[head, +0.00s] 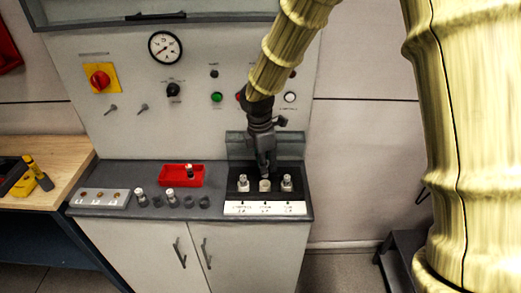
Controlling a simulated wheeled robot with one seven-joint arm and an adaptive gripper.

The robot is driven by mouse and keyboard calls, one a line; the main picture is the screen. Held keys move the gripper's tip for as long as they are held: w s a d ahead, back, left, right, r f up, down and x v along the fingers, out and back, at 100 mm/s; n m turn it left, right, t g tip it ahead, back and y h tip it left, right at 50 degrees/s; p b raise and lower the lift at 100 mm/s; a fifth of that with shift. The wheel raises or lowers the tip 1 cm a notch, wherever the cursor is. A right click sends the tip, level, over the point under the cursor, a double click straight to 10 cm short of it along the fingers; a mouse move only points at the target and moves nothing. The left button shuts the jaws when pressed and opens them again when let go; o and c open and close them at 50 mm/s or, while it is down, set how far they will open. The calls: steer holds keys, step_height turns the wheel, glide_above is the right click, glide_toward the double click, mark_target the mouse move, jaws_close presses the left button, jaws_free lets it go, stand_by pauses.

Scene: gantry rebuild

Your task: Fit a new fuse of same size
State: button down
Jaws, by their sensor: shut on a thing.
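A black fuse block (234,198) with a white label strip sits at the right end of the grey bench. It has three positions in a row. Pale fuses with metal tops stand upright in the left position (243,184) and the right position (286,184). The middle position shows a pale round piece (264,186). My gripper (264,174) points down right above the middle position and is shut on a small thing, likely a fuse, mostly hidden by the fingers. Whether it touches the middle position cannot be told.
A red tray (170,182) holds one upright fuse (190,171). Left of the block stand fuses (140,195) (172,198) and two dark round holders (187,202) (204,202). A grey strip (119,198) lies far left. A panel with knobs and a gauge (165,47) rises behind.

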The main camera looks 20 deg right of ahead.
mark_target(266, 177)
steer(key=shift+w+d+f, duration=0.1)
steer(key=shift+w+f, duration=0.05)
steer(key=shift+w, duration=0.3)
steer(key=shift+s+f+b, duration=0.15)
steer(key=shift+s+b, duration=0.15)
steer(key=shift+b, duration=0.15)
steer(key=shift+w+f+b, duration=0.25)
steer(key=shift+f+b, duration=0.7)
steer(key=shift+f, duration=0.3)
steer(key=shift+s+f+b, duration=0.15)
steer(key=shift+f+b, duration=1.1)
steer(key=shift+p, duration=0.9)
steer(key=shift+f, duration=0.55)
steer(key=c, duration=1.6)
jaws_free()
steer(key=shift+c, duration=0.2)
